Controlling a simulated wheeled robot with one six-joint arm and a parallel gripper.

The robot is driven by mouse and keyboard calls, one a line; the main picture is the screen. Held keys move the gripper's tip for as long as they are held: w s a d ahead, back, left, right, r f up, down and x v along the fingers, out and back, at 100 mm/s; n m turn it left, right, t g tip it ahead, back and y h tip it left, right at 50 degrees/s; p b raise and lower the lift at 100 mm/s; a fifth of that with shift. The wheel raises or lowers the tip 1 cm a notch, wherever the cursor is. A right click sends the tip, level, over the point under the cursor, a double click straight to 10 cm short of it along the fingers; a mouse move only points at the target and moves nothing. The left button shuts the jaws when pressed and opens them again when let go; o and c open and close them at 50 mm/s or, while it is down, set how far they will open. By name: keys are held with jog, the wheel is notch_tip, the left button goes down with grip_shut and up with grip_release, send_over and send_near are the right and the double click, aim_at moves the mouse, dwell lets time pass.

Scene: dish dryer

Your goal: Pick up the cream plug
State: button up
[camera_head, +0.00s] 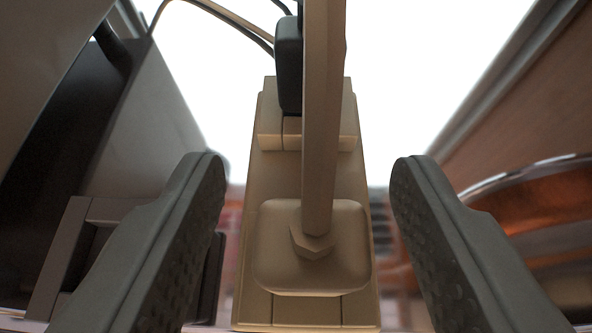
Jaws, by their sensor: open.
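The cream plug (341,265) sits in the near end of a cream power strip (264,195). It has a rounded, boxy body, and a thick cream cord rises from its middle past the top of the picture. My gripper (308,175) is open, with one dark grey finger on each side of the strip. The plug is between the fingers, with a visible gap on both sides and nothing held. The cord hides part of the plug and the strip's middle. How far the plug is from the fingers in depth is hard to tell.
A black plug (288,65) stands in the strip's far end, partly behind the cord. Thin cables (222,13) run at the top. A grey box-like object (145,125) stands left. A shiny copper-coloured rounded object (545,210) and a brown panel (530,110) are right.

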jog(key=shift+x, duration=0.85)
grip_shut()
jog(key=shift+r, duration=0.1)
